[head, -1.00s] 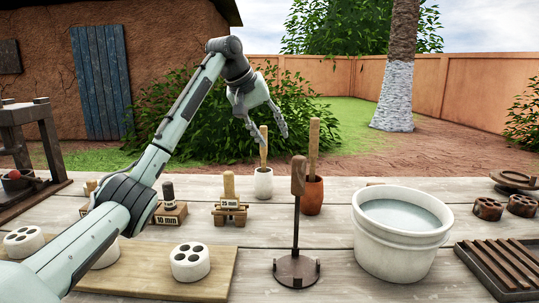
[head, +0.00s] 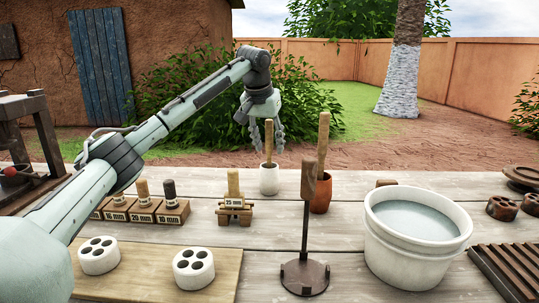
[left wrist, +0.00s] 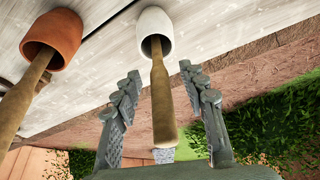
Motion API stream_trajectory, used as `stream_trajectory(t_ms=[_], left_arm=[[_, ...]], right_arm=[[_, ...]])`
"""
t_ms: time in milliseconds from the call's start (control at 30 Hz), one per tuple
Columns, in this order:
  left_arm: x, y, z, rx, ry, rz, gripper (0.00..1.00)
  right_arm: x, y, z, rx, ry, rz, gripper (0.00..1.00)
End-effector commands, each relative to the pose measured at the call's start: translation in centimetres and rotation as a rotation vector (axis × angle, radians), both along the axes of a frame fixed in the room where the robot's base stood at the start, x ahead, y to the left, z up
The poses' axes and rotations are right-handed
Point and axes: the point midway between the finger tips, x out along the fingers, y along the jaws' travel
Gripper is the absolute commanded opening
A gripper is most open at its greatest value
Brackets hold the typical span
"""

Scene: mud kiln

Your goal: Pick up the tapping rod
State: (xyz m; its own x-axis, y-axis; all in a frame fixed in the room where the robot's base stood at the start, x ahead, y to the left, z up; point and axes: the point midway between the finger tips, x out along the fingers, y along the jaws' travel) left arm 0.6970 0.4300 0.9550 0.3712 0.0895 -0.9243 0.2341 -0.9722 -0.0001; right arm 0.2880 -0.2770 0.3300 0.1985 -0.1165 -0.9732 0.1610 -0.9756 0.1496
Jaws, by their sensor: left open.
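A wooden rod (head: 268,141) stands in a white cup (head: 269,179) on the table. A second, thicker-looking wooden rod (head: 323,143) stands in a terracotta cup (head: 320,193) to its right. Which one is the tapping rod is not labelled. My left gripper (head: 269,151) is open, pointing down, with one finger on each side of the rod in the white cup. In the left wrist view that rod (left wrist: 161,100) lies between the open fingers with a gap on both sides, and the white cup (left wrist: 154,22) is just beyond the fingertips. My right gripper is not in view.
A dark stand with an upright post (head: 305,278) and a white water bucket (head: 416,245) stand at front right. Labelled stamp blocks (head: 172,212) and a small wooden stand (head: 235,214) are left of the cups. White perforated pieces (head: 194,268) sit on a board.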

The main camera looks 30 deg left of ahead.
Motion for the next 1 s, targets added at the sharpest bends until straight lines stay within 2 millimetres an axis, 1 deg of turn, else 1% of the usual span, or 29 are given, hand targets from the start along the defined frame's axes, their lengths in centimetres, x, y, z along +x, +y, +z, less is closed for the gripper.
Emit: stream_trajectory(t_ms=[33,100,333,367,600,700,1000], left_arm=[[0.18,0.06,-0.56,0.000,0.002,0.000,0.42],[0.36,0.10,-1.00,0.000,0.001,0.000,0.42],[0.45,0.09,-1.16,0.000,0.000,0.000,0.42],[0.45,0.09,-1.15,0.000,0.000,0.000,0.41],[0.45,0.08,-1.12,0.000,0.000,0.000,0.11],[0.45,0.07,-1.11,0.000,-0.001,0.000,0.00],[0.47,0.05,-1.01,-0.001,-0.001,0.000,0.00]], right_arm=[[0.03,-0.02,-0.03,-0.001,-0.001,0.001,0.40],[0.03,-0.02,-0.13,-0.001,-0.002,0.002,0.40],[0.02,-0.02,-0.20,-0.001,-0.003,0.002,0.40],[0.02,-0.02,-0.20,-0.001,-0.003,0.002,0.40],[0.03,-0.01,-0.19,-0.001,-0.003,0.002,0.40],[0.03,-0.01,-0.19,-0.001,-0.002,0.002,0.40],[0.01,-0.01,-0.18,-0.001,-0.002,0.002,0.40]])
